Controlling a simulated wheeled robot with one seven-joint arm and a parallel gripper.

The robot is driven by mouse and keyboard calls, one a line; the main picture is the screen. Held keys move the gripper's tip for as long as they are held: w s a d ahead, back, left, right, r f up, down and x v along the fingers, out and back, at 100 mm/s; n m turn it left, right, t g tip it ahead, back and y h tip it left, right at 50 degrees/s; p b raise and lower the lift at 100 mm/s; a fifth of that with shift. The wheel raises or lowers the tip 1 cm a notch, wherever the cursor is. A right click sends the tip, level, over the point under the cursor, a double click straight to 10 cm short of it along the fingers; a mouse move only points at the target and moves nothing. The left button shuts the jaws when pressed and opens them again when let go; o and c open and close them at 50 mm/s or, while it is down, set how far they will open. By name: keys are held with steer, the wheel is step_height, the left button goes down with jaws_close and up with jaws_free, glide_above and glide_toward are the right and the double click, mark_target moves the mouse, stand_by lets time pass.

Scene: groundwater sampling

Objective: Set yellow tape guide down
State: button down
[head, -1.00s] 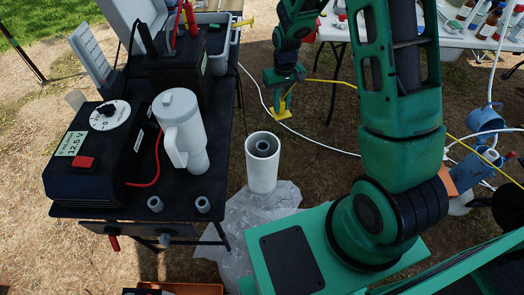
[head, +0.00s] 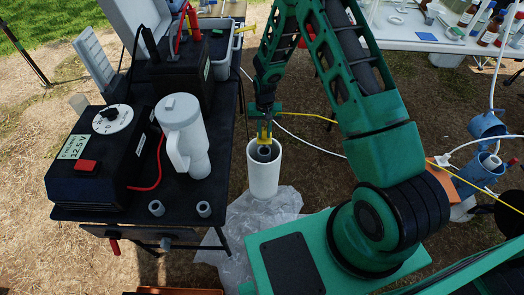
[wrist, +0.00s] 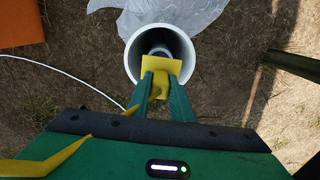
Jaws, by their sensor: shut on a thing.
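The yellow tape guide (wrist: 161,68) is a small flat-topped yellow piece between the fingers of my gripper (wrist: 161,92) in the wrist view. My gripper is shut on it. A yellow tape runs from it across the lower left of the wrist view. In the head view my gripper (head: 265,132) and the yellow piece (head: 265,140) are at the rim of a white upright pipe (head: 263,178) with a darker inner tube. In the wrist view the guide overlaps the near side of the pipe mouth (wrist: 133,60). I cannot tell whether it touches the rim.
Clear plastic sheeting (head: 245,235) lies around the pipe's foot. A black table (head: 185,222) at left holds a controller box (head: 95,165) and a white jug (head: 183,135). A white table (head: 440,38) with bottles stands at the back right. Blue cups (head: 485,168) hang at right.

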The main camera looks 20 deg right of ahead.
mark_target(264, 143)
step_height(264, 143, down, 8)
steer(key=shift+r, duration=0.1)
stand_by(0.4)
steer(key=c, duration=1.6)
jaws_free()
steer(key=shift+o, duration=0.2)
steer(key=shift+r, duration=0.1)
